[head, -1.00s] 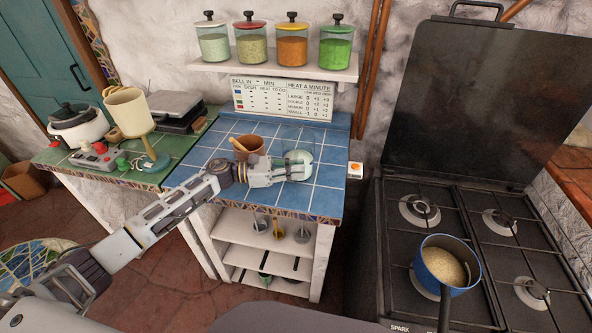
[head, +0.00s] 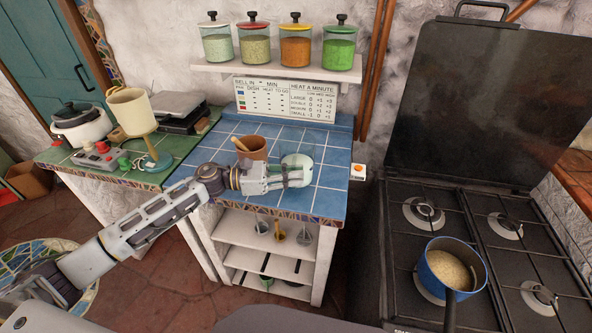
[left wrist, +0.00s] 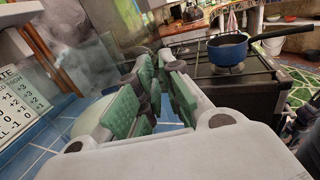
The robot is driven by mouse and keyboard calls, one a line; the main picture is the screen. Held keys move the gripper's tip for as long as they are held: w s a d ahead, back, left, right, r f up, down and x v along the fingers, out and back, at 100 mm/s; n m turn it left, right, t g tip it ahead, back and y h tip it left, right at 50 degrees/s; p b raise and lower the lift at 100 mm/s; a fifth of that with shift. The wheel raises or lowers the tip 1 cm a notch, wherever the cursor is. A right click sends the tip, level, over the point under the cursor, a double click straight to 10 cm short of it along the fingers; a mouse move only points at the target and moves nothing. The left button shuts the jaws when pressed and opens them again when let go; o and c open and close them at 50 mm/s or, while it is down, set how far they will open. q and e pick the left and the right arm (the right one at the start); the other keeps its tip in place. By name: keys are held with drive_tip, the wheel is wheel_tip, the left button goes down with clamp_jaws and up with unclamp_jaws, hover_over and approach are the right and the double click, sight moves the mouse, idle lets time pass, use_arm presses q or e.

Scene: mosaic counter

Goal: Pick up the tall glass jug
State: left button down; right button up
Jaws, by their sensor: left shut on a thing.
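The clear glass jug (head: 298,159) is at the right part of the blue tiled counter in the head view. My left gripper (head: 297,178) reaches in from the left and is shut on the jug, its fingers across the jug's near side. The jug's lower part is hidden by the fingers, and I cannot tell whether its base touches the tiles. In the left wrist view the green-padded fingers (left wrist: 158,95) fill the middle, with faint clear glass around them. My right gripper is not in view.
A brown pot with a wooden utensil (head: 252,149) stands close behind the gripper. A shelf (head: 275,71) with several lidded jars hangs above. The stove (head: 440,310) with a blue saucepan (head: 450,266) stands to the right. The counter's back left tiles are clear.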

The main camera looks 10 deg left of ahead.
use_arm(q)
drive_tip(key=s+b, duration=0.1)
drive_tip(key=s, duration=1.1)
drive_tip(key=shift+s, duration=0.15)
idle(0.4)
drive_tip(key=shift+r, duration=0.1)
idle(0.4)
drive_tip(key=c, duration=2.1)
unclamp_jaws()
clamp_jaws()
drive_tip(key=shift+r, duration=0.1)
